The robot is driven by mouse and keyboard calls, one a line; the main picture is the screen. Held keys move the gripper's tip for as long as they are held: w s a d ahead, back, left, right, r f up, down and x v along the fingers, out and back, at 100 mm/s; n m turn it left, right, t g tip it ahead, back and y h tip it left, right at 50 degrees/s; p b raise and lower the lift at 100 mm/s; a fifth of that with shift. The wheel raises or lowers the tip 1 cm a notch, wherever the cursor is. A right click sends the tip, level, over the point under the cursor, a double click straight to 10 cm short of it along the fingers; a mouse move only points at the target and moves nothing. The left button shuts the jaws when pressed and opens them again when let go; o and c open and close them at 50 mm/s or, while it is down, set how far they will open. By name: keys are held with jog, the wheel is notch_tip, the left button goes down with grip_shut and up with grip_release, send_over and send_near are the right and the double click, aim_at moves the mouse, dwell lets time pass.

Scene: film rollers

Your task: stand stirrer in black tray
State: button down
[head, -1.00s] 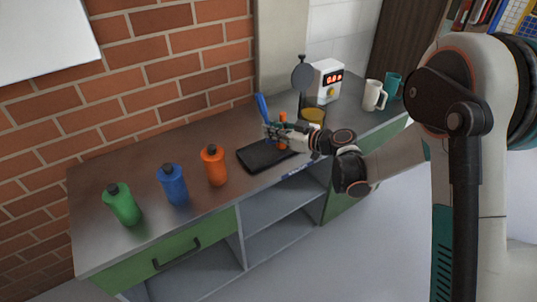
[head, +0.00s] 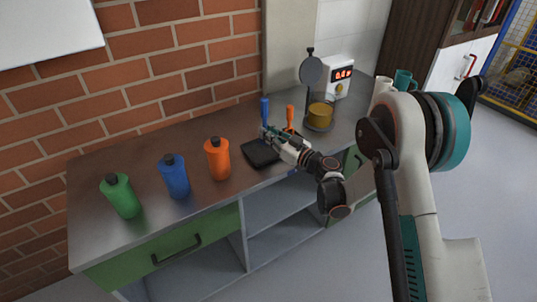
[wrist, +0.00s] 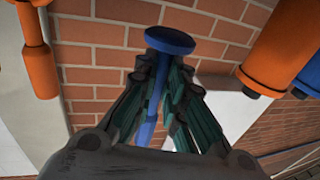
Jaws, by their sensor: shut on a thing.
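The blue stirrer (head: 265,110) is upright in the head view, its handle above my gripper (head: 268,136). In the wrist view, which is upside down, my gripper (wrist: 160,100) is shut on the stirrer's thin stem, and the stirrer's round flat end (wrist: 170,40) shows beyond the fingers. The black tray (head: 260,155) lies flat on the counter, just below and beside my gripper, which partly covers it. The stirrer's lower end is hidden in the head view, so I cannot tell whether it touches the tray.
An orange tool (head: 290,117) stands close behind my gripper. Orange (head: 217,159), blue (head: 173,176) and green (head: 121,196) bottles stand to the left on the counter. A round-headed stand with a yellow container (head: 320,115) and a white timer (head: 339,78) are to the right.

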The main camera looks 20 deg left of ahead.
notch_tip(320, 180, down, 7)
jog(key=shift+f+b, duration=0.1)
jog(key=shift+b, duration=1)
jog(key=c, duration=1.7)
grip_release()
jog(key=shift+o, duration=0.2)
jog(key=shift+d, duration=0.1)
